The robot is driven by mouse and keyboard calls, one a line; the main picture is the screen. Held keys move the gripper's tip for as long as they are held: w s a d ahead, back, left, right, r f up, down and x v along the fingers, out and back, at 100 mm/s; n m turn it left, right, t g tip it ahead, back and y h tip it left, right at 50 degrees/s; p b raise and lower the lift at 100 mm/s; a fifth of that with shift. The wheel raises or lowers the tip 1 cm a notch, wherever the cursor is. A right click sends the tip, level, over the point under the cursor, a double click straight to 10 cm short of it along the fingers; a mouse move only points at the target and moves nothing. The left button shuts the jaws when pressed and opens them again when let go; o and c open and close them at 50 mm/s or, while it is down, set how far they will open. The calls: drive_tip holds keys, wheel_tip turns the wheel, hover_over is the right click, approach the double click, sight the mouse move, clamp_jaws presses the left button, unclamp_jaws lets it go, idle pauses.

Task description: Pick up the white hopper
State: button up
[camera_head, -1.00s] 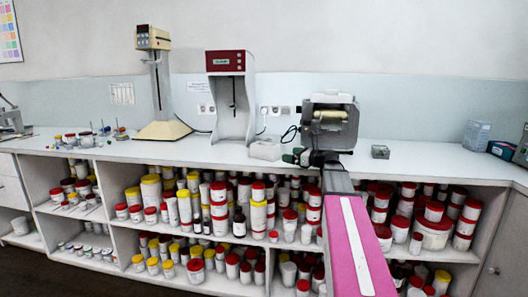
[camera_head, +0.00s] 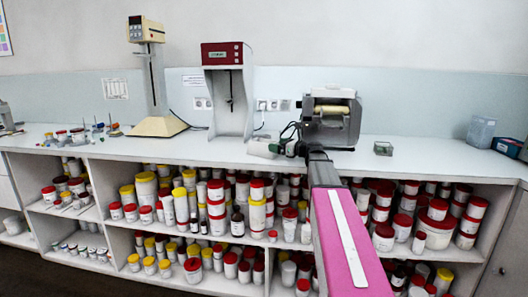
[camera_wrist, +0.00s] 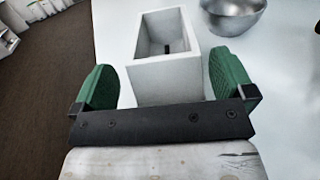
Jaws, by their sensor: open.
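The white hopper (camera_wrist: 168,78) is an open-topped, box-like piece with a dark slot inside, standing on the white counter. In the wrist view its near end lies between the two green fingers of my gripper (camera_wrist: 166,88). The fingers are spread wide, with gaps on both sides of the hopper. In the head view the hopper (camera_head: 262,149) is a small white block on the counter, just left of my gripper (camera_head: 288,148). My gripper partly hides its right end there.
A grey mill (camera_head: 331,117) stands close behind and right of my gripper. A red-and-white stand (camera_head: 228,88) and a beige-based stand (camera_head: 158,126) are to the left. A metal bowl (camera_wrist: 233,14) is beyond the hopper. Shelves of jars fill the space below the counter (camera_head: 425,163).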

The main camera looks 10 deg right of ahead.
sight(264, 148)
drive_tip(key=x, duration=0.5)
drive_tip(key=shift+w+d, duration=0.1)
drive_tip(key=shift+d, duration=0.05)
drive_tip(key=c, duration=0.8)
